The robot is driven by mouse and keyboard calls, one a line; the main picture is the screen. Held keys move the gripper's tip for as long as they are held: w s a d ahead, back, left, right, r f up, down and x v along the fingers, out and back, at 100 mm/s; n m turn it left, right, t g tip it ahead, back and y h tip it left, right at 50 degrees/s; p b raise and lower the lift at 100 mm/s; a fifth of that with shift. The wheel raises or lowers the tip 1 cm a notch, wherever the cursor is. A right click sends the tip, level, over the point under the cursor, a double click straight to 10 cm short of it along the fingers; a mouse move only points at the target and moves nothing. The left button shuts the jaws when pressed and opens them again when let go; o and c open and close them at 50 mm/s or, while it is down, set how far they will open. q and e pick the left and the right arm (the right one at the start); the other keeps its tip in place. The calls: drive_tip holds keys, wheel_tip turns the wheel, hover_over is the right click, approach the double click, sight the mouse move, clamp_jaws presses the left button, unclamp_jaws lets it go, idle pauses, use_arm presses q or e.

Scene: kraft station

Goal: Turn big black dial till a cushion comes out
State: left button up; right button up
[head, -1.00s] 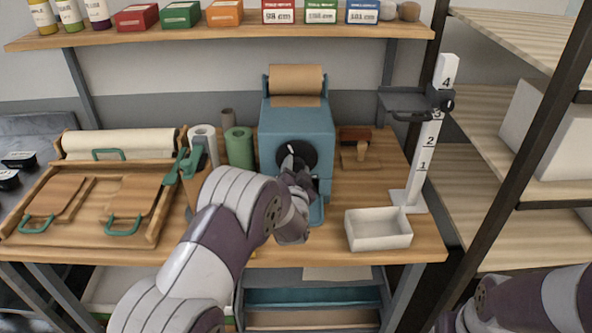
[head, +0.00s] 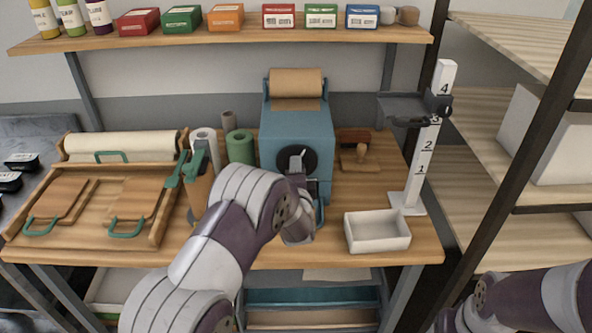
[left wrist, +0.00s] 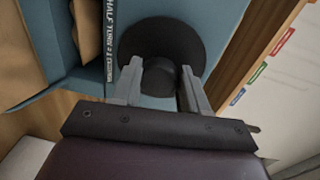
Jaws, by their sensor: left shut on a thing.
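The big black dial (head: 291,154) is on the front of the blue machine (head: 288,122), which has a brown paper roll (head: 296,82) on top. In the left wrist view the round dial (left wrist: 150,42) has a dark knob (left wrist: 158,76) at its middle. My left gripper (left wrist: 157,88) is shut on the knob, one finger on each side. In the head view the left gripper (head: 297,166) is in front of the dial and partly hides it. No cushion shows; my left arm hides the machine's lower front. Of my right arm only a part shows at lower right; its gripper is out of view.
A white tray (head: 376,246) stands right of the machine. Behind it are a wooden stamp (head: 353,160) and a white numbered post (head: 425,150) with a grey bracket. Green and white rolls stand left of the machine. A wooden tray (head: 40,246) with boards lies at left.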

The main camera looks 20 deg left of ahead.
use_arm(q)
drive_tip(key=shift+f+m, duration=0.15)
drive_tip(key=shift+m, duration=0.45)
drive_tip(key=o, duration=1.1)
drive_tip(key=shift+c, duration=0.2)
drive_tip(key=b+v, duration=0.2)
drive_tip(key=v, duration=1)
drive_tip(key=shift+s+d, duration=0.2)
drive_tip(key=shift+s, duration=0.15)
